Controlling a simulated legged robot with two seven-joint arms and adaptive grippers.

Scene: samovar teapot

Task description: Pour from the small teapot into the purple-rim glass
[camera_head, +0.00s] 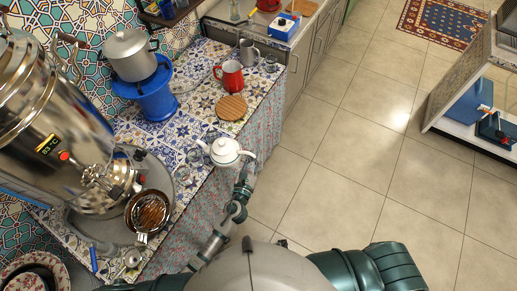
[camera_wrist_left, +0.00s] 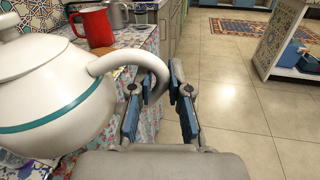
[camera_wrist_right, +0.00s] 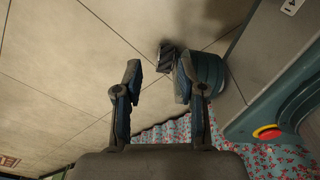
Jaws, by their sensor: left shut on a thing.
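The small white teapot (camera_head: 225,151) with a teal stripe is near the front edge of the tiled table, roughly upright, spout to the left. My left gripper (camera_head: 245,172) is shut on its handle, which loops between the fingers in the left wrist view (camera_wrist_left: 161,76). I cannot tell whether the teapot touches the table. Small clear glasses stand left of it, one near the spout (camera_head: 194,157) and one lower (camera_head: 182,174). I cannot make out a purple rim on either. My right gripper (camera_wrist_right: 158,78) is open and empty over the floor, outside the head view.
A large steel samovar (camera_head: 50,120) fills the left, with a dark pan-like vessel (camera_head: 148,212) below its tap. A round wooden board (camera_head: 232,108), a red mug (camera_head: 229,76) and a pot on a blue stand (camera_head: 152,97) are behind the teapot. Open floor lies right.

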